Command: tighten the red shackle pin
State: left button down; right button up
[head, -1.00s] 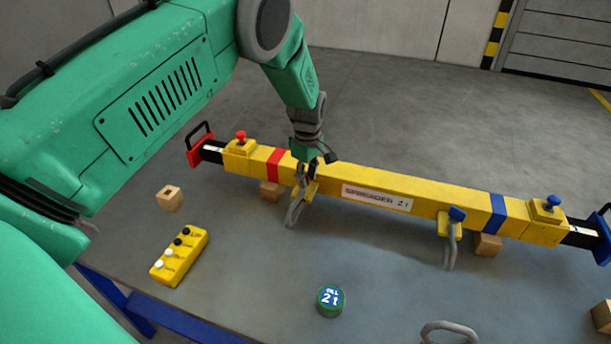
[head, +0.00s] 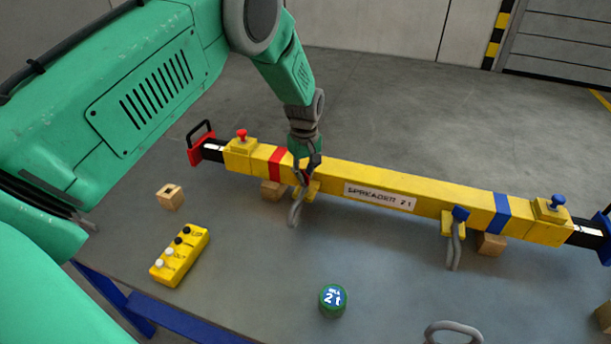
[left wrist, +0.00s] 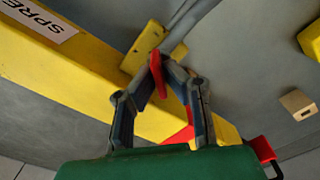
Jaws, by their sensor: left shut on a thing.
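The yellow spreader beam (head: 350,176) lies across the table, with a red band near its left end. A grey shackle (head: 296,212) hangs at a yellow lug under the beam by that band. My left gripper (head: 305,176) comes down from above at this lug. In the left wrist view its fingertips (left wrist: 162,62) are shut on the red shackle pin (left wrist: 158,76), whose flat red head shows between them. The pin's shank and thread are hidden, so how far it sits in cannot be told. My right gripper is in no view.
A second shackle with a blue pin (head: 460,214) hangs at the right. Wooden blocks (head: 491,244) support the beam.

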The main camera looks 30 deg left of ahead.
pick_arm(q)
jog(key=m, duration=0.7)
jog(key=shift+b, duration=0.4)
jog(key=m, duration=0.7)
jog(key=shift+m, duration=0.3)
jog(key=m, duration=0.3)
jog(key=shift+m+b, duration=0.3)
jog(key=shift+b, duration=0.05)
jog(key=m, duration=0.3)
jog(key=shift+m, duration=0.4)
jog(key=m, duration=0.4)
jog(key=shift+m, duration=0.3)
jog(key=shift+w+r+m, duration=0.1)
jog(key=shift+m, duration=0.5)
jog(key=shift+r, duration=0.1)
